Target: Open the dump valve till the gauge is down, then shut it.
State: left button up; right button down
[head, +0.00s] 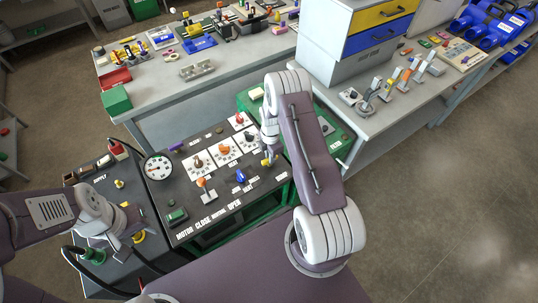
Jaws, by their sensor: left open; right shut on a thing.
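The gauge (158,167) is a round white dial at the left edge of the dark control panel (225,203). Its needle is too small to read. My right gripper (268,154) is at the panel's right side, shut on a small yellow handle (266,163), which looks like the dump valve. The gripper hides part of the handle, so its turn angle is unclear. My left gripper (130,229) is open over the supply unit (88,178), left of the panel. Its fingertips are hard to make out.
On the panel are a blue handle (241,176), an orange-topped lever (205,186), a green switch (177,215) and several knobs on white plates. Behind stands a grey bench (180,97) with parts. A drawer cabinet (345,60) stands at upper right. Floor at right is clear.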

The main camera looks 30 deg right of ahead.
jog(key=m, duration=0.1)
jog(key=m+b, duration=0.2)
jog(key=shift+w+m, duration=0.25)
jog(key=shift+m, duration=0.15)
jog(key=m+b, duration=0.1)
jog(key=m, duration=0.3)
jog(key=shift+r+m+b, duration=0.1)
jog(key=shift+m+b, duration=0.2)
jog(key=shift+b, duration=0.05)
jog(key=m+b, duration=0.1)
jog(key=m, duration=0.3)
jog(key=shift+w+r+m+b, duration=0.1)
jog(key=shift+m+b, duration=0.3)
jog(key=shift+m, duration=1.9)
jog(key=c, duration=1.4)
grip_release()
jog(key=shift+a, duration=0.1)
jog(key=shift+o, duration=0.2)
